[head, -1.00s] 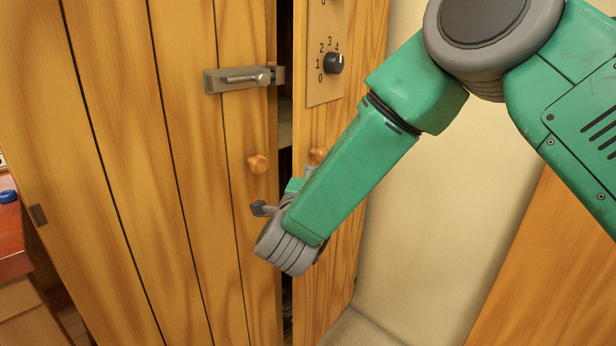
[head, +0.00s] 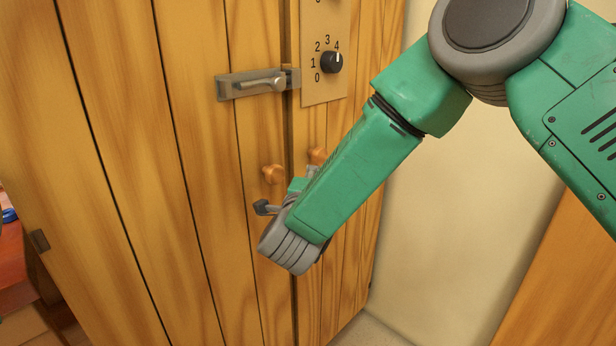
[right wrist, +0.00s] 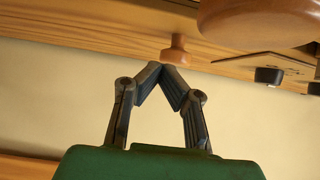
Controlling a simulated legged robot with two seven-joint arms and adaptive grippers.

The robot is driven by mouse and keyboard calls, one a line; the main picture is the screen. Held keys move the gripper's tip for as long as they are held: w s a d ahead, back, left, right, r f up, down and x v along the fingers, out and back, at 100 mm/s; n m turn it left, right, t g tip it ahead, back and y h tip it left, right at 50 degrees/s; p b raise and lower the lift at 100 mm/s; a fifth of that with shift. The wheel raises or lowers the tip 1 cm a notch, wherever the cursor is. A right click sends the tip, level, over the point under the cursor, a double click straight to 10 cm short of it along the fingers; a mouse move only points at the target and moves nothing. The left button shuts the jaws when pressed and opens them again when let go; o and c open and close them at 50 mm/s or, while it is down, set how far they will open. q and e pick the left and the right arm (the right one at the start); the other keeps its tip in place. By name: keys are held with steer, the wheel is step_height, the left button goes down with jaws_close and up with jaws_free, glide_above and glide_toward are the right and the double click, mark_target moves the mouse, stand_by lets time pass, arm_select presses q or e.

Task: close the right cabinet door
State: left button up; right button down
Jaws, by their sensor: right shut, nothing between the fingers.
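The right cabinet door (head: 362,120) is wooden, with a numbered dial panel (head: 334,91) and a round knob (head: 317,155). Its edge now lies close along the left cabinet door (head: 190,180), with only a thin dark line between them. My right gripper (head: 287,190) is in front of the doors just below the knobs, largely hidden by my forearm. In the right wrist view its fingers (right wrist: 168,68) meet at the tips, empty, near a small wooden knob (right wrist: 177,50). Whether they touch the door cannot be told. My left gripper is out of view.
The left door carries a metal slide bolt (head: 255,83) and a wooden knob (head: 273,174). A pale wall (head: 450,200) stands to the right. A reddish surface (head: 12,255) shows at the far left.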

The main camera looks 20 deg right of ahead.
steer(key=w+a+v, duration=0.1)
steer(key=v, duration=1.1)
steer(key=s+d+f+n+g+y+p, duration=0.1)
steer(key=s+d+f+n+g+y, duration=0.15)
steer(key=f+n, duration=0.6)
steer(key=s+d+f+n+g+y+p, duration=0.1)
steer(key=s+d+f+n+g+y, duration=0.25)
steer(key=f, duration=0.85)
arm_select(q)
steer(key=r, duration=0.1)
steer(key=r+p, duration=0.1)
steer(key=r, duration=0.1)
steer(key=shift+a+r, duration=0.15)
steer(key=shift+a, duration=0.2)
arm_select(e)
steer(key=s+d+f+n+g, duration=0.3)
steer(key=s+n, duration=0.1)
steer(key=s, duration=0.4)
steer(key=s+d+f+n+g+y, duration=0.1)
steer(key=s+d+f+n+g, duration=0.2)
steer(key=s, duration=0.6)
steer(key=s+d+f+n+g, duration=0.3)
steer(key=s+f+n, duration=0.2)
steer(key=s, duration=0.4)
steer(key=shift+s+d+f+g+y, duration=0.2)
steer(key=shift+d+g+y, duration=0.1)
steer(key=shift+d, duration=0.05)
